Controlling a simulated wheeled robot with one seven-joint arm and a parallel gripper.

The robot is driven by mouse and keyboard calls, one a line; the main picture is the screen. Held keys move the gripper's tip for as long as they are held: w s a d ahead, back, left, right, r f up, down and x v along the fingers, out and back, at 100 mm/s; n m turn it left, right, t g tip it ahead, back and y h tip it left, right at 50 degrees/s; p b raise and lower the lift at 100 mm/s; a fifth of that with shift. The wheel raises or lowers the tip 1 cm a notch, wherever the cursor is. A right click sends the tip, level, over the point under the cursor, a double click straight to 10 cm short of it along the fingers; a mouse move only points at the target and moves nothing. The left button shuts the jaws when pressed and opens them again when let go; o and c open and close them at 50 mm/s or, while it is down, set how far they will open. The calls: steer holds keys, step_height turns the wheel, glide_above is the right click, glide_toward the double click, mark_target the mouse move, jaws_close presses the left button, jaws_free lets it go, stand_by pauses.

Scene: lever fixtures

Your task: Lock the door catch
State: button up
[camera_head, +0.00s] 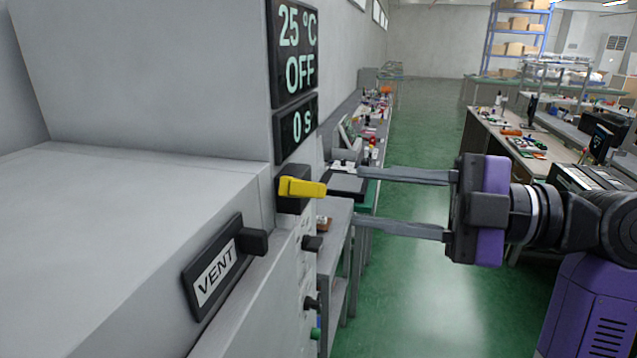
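A yellow lever (303,187), which looks like the door catch, sticks out to the right from a black mount (287,190) on the front edge of a grey machine (180,175). The lever lies about level. My gripper (361,197) is to the right of the lever, its two long grey fingers pointing left and spread wide apart. In the picture the lever's height falls between the two fingertips. The fingers are empty and appear apart from the lever.
Two dark displays (293,75) read 25 °C, OFF and 0 s above the lever. A black VENT plate (217,268) with a knob sits below left. Small dark knobs (312,243) project lower down. A bench (365,135) with clutter stands behind; green floor lies open beyond.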

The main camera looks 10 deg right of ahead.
mark_target(323, 192)
steer(key=p+x, duration=0.2)
steer(key=x, duration=0.5)
steer(key=shift+w+a+p, duration=0.1)
steer(key=shift+a+p, duration=0.15)
steer(key=shift+p, duration=0.05)
steer(key=shift+c, duration=0.2)
jaws_close()
stand_by(1.0)
